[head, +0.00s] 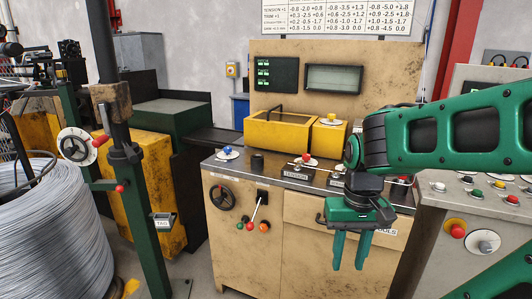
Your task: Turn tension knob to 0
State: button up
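The tension knob (306,159) has a red ball top and stands on the dark top of the beige cabinet (240,210), behind a plate lettered "TENSION" (296,175). Its setting is too small to read. My gripper (349,264) is green and points down in front of the cabinet, right of and lower in the picture than the knob. Its two fingers are apart, with nothing between them. It does not touch the knob. My wrist and arm cover part of the cabinet top on the right.
A blue-topped knob (227,152) and a dark cylinder (257,161) stand left of the tension knob. A yellow box (281,133) sits behind. A button console (465,215) is at right.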

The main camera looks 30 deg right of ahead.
aim_at(306, 157)
jog(key=z, duration=0.1)
jog(key=i, duration=1.05)
jog(key=z, duration=0.55)
